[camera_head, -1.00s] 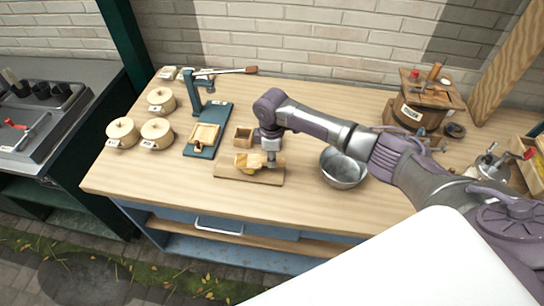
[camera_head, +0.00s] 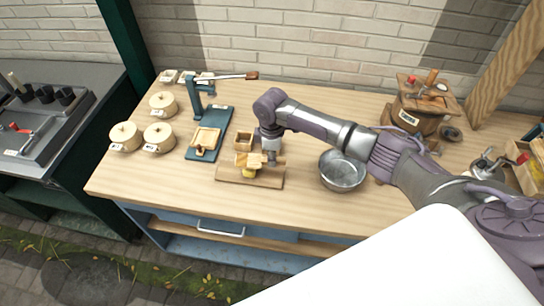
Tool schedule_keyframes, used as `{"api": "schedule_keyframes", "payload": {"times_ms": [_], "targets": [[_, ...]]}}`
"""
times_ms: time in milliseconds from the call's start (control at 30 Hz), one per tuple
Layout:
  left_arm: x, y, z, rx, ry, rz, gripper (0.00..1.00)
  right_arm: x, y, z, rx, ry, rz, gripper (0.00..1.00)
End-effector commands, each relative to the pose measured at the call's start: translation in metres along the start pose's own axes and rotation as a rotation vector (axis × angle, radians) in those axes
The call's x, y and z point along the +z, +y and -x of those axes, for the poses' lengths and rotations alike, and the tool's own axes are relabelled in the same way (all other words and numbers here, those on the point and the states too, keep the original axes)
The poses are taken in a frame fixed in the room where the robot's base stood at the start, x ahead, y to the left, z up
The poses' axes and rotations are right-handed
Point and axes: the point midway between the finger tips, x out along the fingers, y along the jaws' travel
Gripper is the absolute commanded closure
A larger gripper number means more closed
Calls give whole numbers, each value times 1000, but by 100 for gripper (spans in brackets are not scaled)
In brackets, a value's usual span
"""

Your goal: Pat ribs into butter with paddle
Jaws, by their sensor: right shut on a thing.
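My right gripper (camera_head: 271,157) points down over the wooden board (camera_head: 230,178) near the table's front. It is shut on the wooden paddle (camera_head: 253,159), which reaches out to the left. The yellow butter (camera_head: 249,173) lies on the board, just under the paddle and partly covered by it. Whether the paddle touches the butter, and whether the butter's top has ribs, I cannot tell at this size. My left gripper is not in view.
A small wooden box (camera_head: 244,140) stands behind the board. A metal bowl (camera_head: 343,174) is to the right. A green lever press (camera_head: 208,140) and several round lidded tubs (camera_head: 159,137) are to the left. The front table strip is clear.

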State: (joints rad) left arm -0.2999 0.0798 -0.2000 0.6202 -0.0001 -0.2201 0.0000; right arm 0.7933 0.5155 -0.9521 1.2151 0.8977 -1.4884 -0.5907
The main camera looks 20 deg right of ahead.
Motion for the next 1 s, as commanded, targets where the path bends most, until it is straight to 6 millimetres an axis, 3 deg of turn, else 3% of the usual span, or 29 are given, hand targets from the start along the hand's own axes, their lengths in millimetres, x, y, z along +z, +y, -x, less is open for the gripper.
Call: {"api": "schedule_keyframes", "payload": {"times_ms": [267, 500, 1000], "targets": [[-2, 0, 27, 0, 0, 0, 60, 0, 0, 27, 1, 0, 0, 100], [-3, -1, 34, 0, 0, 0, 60, 0, 0, 43, 1, 0, 0, 100], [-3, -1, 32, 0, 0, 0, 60, 0, 0, 41, 1, 0, 0, 100]]}}
